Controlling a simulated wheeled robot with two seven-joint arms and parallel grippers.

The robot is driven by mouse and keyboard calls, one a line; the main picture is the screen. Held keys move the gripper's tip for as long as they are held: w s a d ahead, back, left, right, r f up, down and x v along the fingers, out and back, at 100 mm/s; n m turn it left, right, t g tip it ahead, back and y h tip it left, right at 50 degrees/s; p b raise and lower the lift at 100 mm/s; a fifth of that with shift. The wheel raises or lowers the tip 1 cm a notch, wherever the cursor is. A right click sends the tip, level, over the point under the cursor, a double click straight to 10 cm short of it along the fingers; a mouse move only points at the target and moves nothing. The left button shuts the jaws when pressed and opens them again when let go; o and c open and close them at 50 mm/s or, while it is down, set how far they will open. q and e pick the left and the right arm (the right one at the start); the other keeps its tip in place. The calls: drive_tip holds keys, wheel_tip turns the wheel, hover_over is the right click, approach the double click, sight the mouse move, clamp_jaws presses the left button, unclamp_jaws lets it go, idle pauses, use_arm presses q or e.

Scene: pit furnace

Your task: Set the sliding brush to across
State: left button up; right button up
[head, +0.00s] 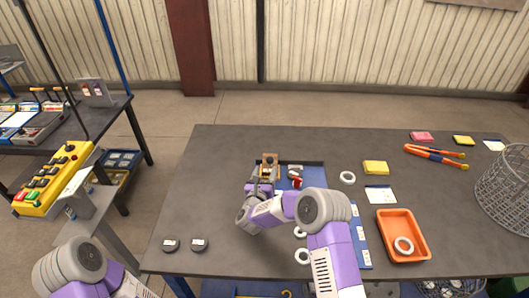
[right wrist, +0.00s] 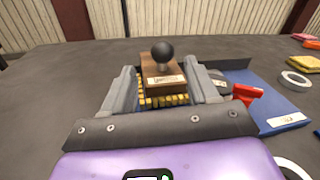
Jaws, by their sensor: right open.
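The sliding brush (right wrist: 164,72) is a brown wooden block with a black ball knob, a small label and yellow bristles below. In the head view its brown top (head: 269,158) shows just beyond my right gripper (head: 265,175). In the right wrist view the two grey fingers of my right gripper (right wrist: 163,84) stand apart, one on each side of the brush. The gripper is open; I cannot tell whether either finger touches the block. My left arm shows at the lower left of the head view, but its gripper is out of frame.
A blue panel (head: 318,170) with a red-handled part (head: 297,183) lies just right of the brush. White rings (head: 348,177), an orange tray (head: 382,234), a yellow pad (head: 376,167) and a wire basket (head: 503,190) are farther right. The tabletop left of the brush is mostly clear.

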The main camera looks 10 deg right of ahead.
sight(269, 162)
drive_tip(key=shift+w+d+r, duration=0.15)
drive_tip(key=shift+w+r, duration=0.05)
drive_tip(key=shift+w+d, duration=0.2)
drive_tip(key=shift+w, duration=0.1)
drive_tip(key=shift+x, duration=2.9)
drive_tip(key=shift+d, duration=0.1)
clamp_jaws()
